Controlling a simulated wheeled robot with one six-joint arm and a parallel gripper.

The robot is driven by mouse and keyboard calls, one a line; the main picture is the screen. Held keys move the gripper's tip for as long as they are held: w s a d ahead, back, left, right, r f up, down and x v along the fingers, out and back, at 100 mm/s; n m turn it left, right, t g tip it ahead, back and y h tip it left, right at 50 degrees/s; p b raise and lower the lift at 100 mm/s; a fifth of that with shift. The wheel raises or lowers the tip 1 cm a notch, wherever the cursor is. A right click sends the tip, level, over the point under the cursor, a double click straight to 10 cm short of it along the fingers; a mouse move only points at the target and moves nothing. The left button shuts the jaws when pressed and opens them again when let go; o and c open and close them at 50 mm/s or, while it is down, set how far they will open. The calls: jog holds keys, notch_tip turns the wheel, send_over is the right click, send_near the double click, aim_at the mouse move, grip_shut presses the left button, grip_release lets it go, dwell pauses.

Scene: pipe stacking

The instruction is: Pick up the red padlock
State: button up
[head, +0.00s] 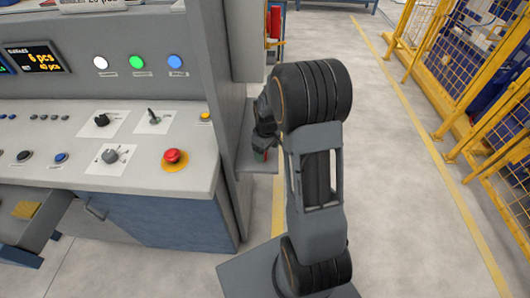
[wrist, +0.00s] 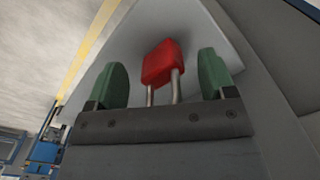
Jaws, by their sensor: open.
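The red padlock (wrist: 163,62) shows in the wrist view, its red body away from the camera and its metal shackle pointing toward my gripper's base. It is by a light grey surface (wrist: 220,30). My gripper (wrist: 163,80) is open, with one green finger on each side of the padlock and a visible gap to each. The lower end of the shackle is hidden behind the gripper's dark edge. In the head view, my arm reaches to a small grey shelf (head: 258,163) on the side of the console. A small bit of red (head: 266,154) shows there, mostly hidden by my gripper.
The control console (head: 150,150) with buttons and a red emergency stop (head: 173,157) stands to the left of my arm. Yellow fencing (head: 460,80) runs along the right. Open grey floor (head: 400,200) lies between.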

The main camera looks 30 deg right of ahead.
jog(key=c, duration=0.9)
jog(key=shift+r, duration=0.1)
